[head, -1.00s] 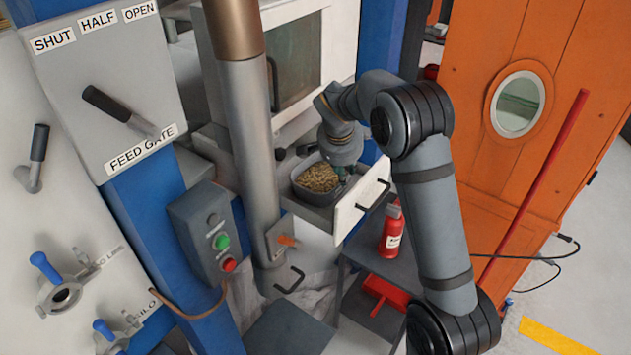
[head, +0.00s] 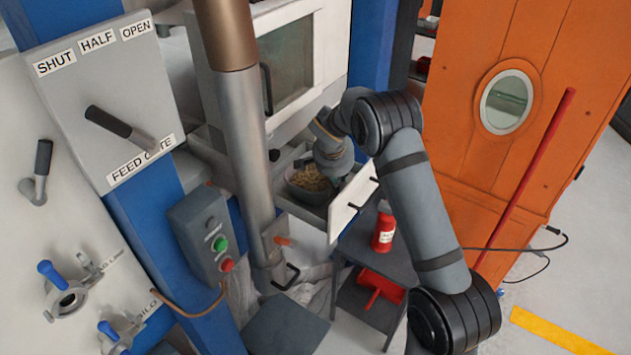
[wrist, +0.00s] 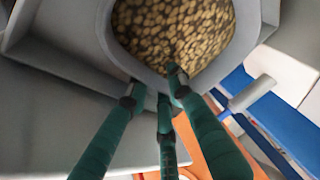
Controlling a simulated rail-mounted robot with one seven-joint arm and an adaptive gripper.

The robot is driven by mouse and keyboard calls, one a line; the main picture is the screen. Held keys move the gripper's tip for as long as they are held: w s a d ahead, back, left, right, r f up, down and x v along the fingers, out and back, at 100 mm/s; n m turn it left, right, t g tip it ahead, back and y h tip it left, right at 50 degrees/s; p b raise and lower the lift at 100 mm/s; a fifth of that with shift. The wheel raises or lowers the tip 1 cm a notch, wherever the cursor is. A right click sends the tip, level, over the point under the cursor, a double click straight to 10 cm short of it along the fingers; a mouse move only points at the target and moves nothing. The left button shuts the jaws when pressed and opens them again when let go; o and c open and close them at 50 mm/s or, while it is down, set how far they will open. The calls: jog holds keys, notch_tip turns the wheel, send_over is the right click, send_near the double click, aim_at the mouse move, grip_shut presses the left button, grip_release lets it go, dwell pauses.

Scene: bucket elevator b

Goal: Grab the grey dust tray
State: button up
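The grey dust tray (head: 291,190) appears to be the rounded grey tub of tan pellets in the open drawer under the glass-fronted cabinet. It also shows in the wrist view (wrist: 105,35), with its rim close to my fingers. My gripper (wrist: 158,88) has dark green fingers at the tray's near rim. One fingertip reaches over the rim above the pellets. The other two lie outside the wall. Whether they press on the wall cannot be told. In the head view my wrist hides the fingers and the tray's right part.
The white drawer front (head: 352,203) with black handles stands right of the tray. A grey pipe (head: 246,150) rises to its left. A red extinguisher (head: 383,233) stands on the dark shelf below, with a red dustpan (head: 380,287) lower down. An orange door (head: 480,140) is at right.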

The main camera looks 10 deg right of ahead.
grip_shut()
jog(key=shift+r, duration=0.15)
dwell(0.4)
notch_tip(320, 180, up, 13)
jog(key=p, duration=0.7)
jog(key=w+d+f+p, duration=0.1)
jog(key=w+d+p, duration=0.5)
jog(key=w+d, duration=0.6)
jog(key=shift+w+d+p, duration=0.15)
jog(key=shift+d+p, duration=0.25)
